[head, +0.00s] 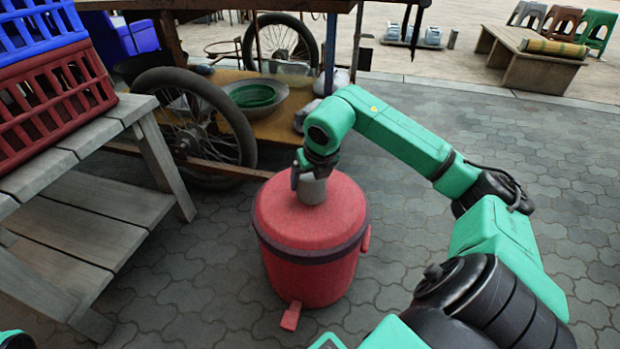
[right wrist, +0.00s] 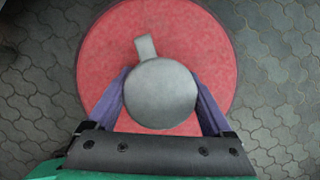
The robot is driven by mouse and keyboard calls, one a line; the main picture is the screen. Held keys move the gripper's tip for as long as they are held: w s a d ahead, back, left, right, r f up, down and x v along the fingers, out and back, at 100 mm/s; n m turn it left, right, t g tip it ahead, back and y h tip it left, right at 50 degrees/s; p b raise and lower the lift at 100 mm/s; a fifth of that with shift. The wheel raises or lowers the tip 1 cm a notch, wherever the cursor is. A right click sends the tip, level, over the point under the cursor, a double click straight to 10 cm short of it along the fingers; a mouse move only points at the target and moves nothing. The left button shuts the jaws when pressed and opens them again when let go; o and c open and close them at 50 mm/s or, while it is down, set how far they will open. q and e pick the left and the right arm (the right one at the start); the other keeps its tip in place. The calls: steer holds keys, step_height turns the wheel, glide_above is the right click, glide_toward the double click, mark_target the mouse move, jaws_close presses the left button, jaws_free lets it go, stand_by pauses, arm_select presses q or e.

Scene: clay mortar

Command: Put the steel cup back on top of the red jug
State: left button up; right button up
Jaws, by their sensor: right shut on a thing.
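The red jug (head: 306,262) stands upright on the paving in the middle of the head view, with a dark band below its round lid and a spout low at the front. The steel cup (head: 312,188) is at the lid's top, near its middle. In the right wrist view the steel cup (right wrist: 160,94) shows from above, its handle pointing up in the picture, over the red lid (right wrist: 205,45). My right gripper (head: 305,175) is shut on the cup, a finger on each side. I cannot tell whether the cup's base touches the lid. My left gripper is out of view.
A grey wooden table (head: 120,112) with red (head: 60,100) and blue crates (head: 30,28) stands at the left. A cart with a spoked wheel (head: 195,125) and a basin (head: 284,100) is behind the jug. Paving right of the jug is open apart from my arm.

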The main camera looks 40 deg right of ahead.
steer(key=shift+f+b, duration=0.3)
steer(key=shift+f, duration=0.25)
stand_by(0.4)
steer(key=o, duration=1.1)
steer(key=shift+o, duration=0.2)
